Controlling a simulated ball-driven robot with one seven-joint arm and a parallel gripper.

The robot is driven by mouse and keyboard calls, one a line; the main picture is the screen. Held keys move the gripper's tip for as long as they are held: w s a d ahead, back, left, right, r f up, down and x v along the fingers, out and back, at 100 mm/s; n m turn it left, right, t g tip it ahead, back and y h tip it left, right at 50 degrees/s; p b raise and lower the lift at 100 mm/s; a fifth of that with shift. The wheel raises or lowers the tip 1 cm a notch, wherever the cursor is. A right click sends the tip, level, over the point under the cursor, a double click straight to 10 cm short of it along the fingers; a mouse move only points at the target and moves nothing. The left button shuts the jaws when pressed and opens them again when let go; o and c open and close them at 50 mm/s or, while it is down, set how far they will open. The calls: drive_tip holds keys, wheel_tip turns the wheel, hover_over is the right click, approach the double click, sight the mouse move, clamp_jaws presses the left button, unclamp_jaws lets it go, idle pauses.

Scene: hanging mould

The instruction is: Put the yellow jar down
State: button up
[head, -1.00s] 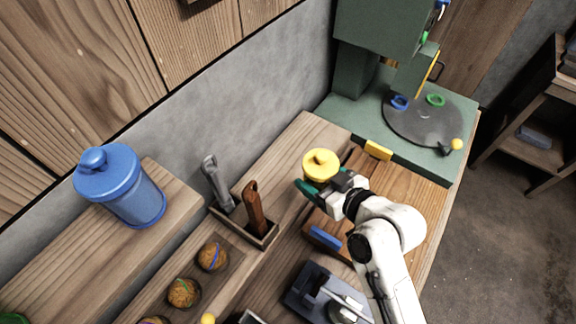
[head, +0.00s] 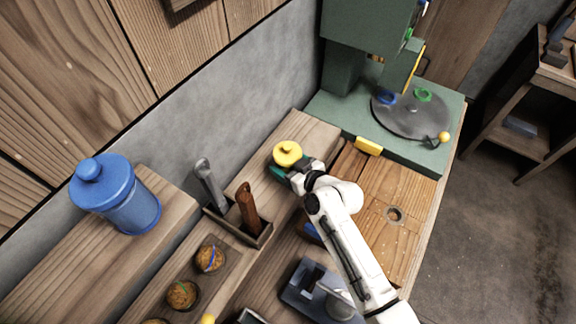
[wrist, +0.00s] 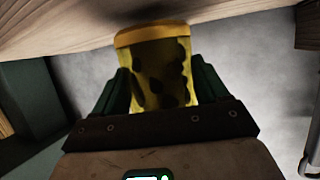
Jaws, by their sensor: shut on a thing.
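The yellow jar (head: 287,153) has a round yellow lid with a knob, seen from above in the head view. My gripper (head: 284,172) is shut on it, with dark green fingers at its sides. In the wrist view the jar (wrist: 163,72) is see-through yellow with dark pieces inside, between the two green fingers (wrist: 160,92). It is over the wooden shelf (head: 313,130) against the grey wall. I cannot tell whether the jar's base touches the wood. The arm hides part of its lower side.
A tool holder with a grey and a brown handle (head: 248,208) stands left of the jar. A blue lidded jar (head: 115,193) stands further left. A green machine with a round dark plate (head: 412,112) is at the right. The shelf beside the jar is bare.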

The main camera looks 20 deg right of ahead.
drive_tip(key=shift+f, duration=0.55)
drive_tip(key=shift+f, duration=0.15)
drive_tip(key=o, duration=1.3)
drive_tip(key=shift+o, duration=0.2)
drive_tip(key=b+v, duration=0.2)
drive_tip(key=v, duration=1)
drive_tip(key=shift+s, duration=0.1)
